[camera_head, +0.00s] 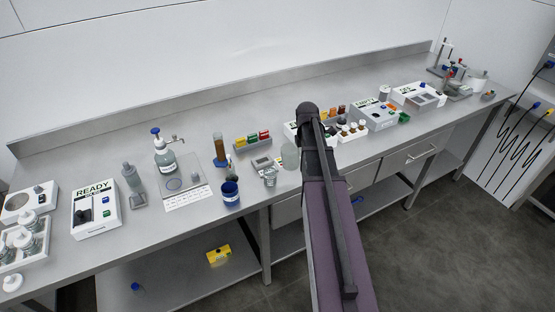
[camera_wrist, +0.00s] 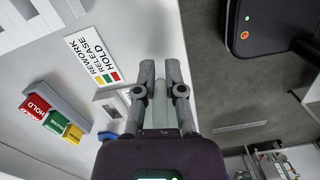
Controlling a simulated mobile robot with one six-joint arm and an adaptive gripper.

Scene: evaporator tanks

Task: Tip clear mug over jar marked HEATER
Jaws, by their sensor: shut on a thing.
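My gripper (camera_wrist: 161,75) is shut on a pale, see-through thing (camera_wrist: 160,112) between its fingers in the wrist view, which I take for the clear mug. My arm hides most of the gripper there.
A brown cylinder (camera_head: 219,151), a wash bottle (camera_head: 164,155) and a READY box (camera_head: 96,208) stand to the left. A rack of coloured blocks (camera_head: 252,140) is behind.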

